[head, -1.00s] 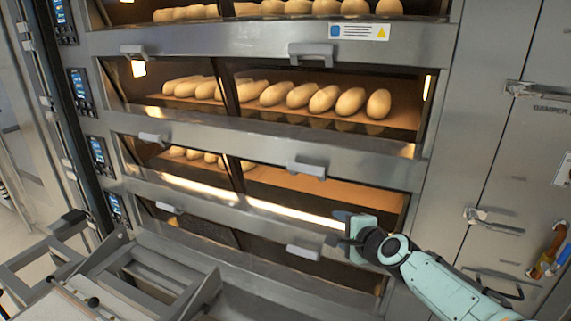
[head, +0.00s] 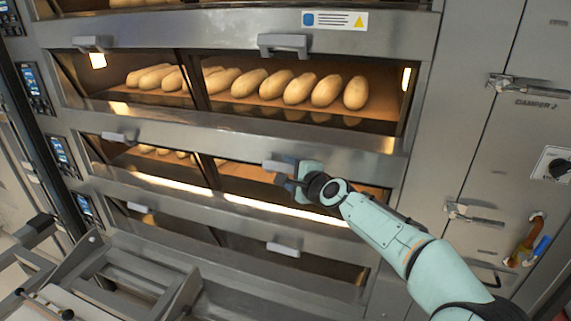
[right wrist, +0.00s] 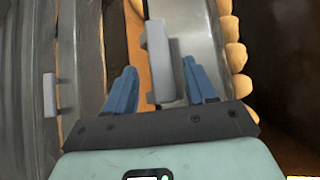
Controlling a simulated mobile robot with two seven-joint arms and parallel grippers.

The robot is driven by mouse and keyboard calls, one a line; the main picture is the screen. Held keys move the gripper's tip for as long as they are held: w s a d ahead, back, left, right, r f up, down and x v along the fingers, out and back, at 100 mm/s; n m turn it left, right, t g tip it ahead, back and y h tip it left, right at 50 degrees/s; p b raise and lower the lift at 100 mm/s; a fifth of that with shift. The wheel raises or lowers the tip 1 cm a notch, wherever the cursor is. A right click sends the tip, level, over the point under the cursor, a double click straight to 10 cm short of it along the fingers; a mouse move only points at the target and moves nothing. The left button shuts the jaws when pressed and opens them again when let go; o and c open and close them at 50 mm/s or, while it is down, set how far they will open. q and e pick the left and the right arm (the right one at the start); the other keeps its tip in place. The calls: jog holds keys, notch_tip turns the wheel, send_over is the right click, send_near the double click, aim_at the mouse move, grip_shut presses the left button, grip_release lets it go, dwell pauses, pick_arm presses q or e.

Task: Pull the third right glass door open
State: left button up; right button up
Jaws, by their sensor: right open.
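The third right glass door (head: 250,180) is closed, with a lit deck behind it. Its grey bar handle (head: 276,166) sits on the steel rail at the door's top edge. My right gripper (head: 293,178) is at this handle, coming from the right and partly covering its right end. In the right wrist view, the gripper's two blue fingers (right wrist: 160,65) are open, one on each side of the handle (right wrist: 157,55). The fingers show gaps to the handle on both sides; whether it lies fully between them in depth is unclear. My left gripper is not in view.
The deck above holds several loaves (head: 270,86) behind glass, with its own handle (head: 284,43). Below is a dark deck with a handle (head: 283,249). A grey metal frame (head: 130,280) stands at lower left. Damper latches (head: 530,87) are on the right panel.

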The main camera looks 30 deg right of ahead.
jog(key=shift+p+x, duration=0.35)
jog(key=shift+x, duration=1.15)
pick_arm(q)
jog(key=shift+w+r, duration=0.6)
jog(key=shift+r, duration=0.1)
